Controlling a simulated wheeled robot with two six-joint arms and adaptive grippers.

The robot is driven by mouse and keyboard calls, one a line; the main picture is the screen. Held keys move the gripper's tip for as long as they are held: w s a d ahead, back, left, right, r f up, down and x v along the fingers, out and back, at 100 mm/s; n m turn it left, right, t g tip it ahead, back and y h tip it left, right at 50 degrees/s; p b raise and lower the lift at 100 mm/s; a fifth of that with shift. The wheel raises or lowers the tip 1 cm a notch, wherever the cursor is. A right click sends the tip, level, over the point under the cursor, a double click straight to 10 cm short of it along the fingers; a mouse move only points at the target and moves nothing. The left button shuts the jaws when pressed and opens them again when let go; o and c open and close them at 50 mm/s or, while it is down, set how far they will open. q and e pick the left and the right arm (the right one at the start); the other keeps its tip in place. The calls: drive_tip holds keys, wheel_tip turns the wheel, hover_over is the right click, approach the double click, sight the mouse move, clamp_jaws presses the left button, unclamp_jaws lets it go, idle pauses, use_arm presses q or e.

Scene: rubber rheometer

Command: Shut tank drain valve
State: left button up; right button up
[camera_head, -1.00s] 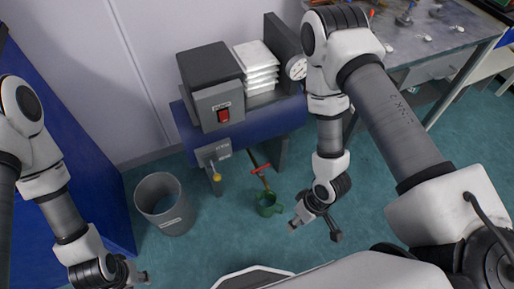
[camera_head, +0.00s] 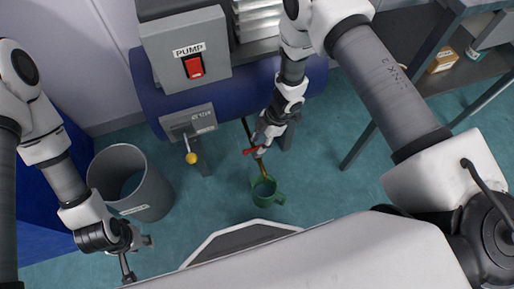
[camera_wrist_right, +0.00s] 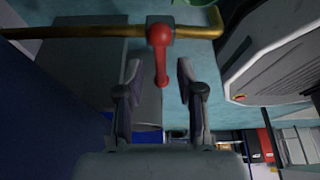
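The drain valve's red handle (camera_head: 251,151) sits on a thin brass pipe (camera_head: 261,166) below the blue tank (camera_head: 150,103). In the right wrist view the red handle (camera_wrist_right: 160,50) hangs from the brass pipe (camera_wrist_right: 95,31) and points toward the gripper. My right gripper (camera_wrist_right: 160,85) is open, with one finger on each side of the handle's end and visible gaps to both. In the head view my right gripper (camera_head: 262,135) is right beside the valve and partly covers it. My left gripper (camera_head: 140,258) is open and empty at the lower left, away from the valve.
A grey bin (camera_head: 150,195) stands at the left. A table (camera_head: 425,45) is at right.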

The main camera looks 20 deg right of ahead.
sight(257, 149)
drive_tip(key=x, duration=0.3)
drive_tip(key=shift+r, duration=0.1)
clamp_jaws()
drive_tip(key=shift+s+r+m, duration=0.1)
drive_tip(key=shift+r+m, duration=0.05)
drive_tip(key=shift+m, duration=0.15)
unclamp_jaws()
